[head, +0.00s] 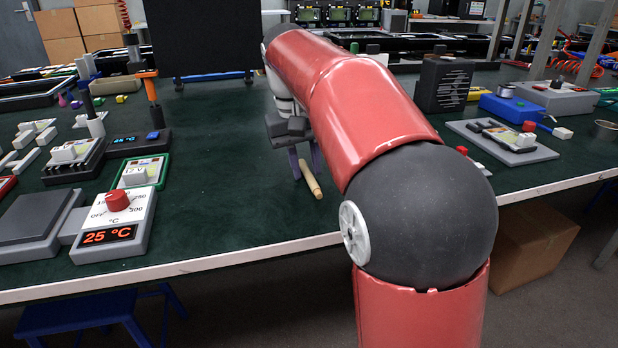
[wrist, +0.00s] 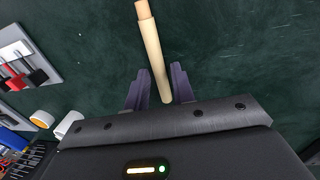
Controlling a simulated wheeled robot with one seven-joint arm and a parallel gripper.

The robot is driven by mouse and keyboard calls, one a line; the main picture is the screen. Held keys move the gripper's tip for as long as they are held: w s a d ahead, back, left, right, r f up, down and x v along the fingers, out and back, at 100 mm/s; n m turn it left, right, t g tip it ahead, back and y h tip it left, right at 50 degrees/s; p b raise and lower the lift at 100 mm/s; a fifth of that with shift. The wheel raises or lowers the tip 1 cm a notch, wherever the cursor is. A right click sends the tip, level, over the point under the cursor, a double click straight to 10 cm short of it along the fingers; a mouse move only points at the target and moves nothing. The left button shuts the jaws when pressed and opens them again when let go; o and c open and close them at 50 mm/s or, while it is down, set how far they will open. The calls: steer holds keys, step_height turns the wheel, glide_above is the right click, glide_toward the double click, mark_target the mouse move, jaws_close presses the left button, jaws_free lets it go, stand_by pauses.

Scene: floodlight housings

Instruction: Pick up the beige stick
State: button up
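The beige stick (head: 311,180) lies on the dark green table top in the head view, just under my gripper (head: 303,164). In the wrist view the beige stick (wrist: 152,48) runs from the top edge down to between the two purple fingers of my gripper (wrist: 163,84). The fingers are apart, with a gap on each side of the stick's lower end. I cannot tell how far the fingertips are above the table. My red arm hides part of the table behind it in the head view.
A hot plate with a red knob (head: 117,200) stands at the left front, with several other devices behind it. A black panel (head: 205,35) stands at the back. A black speaker-like box (head: 443,85) is at the right. The table around the stick is clear.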

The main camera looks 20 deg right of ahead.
jaws_close()
steer(key=shift+r, duration=0.15)
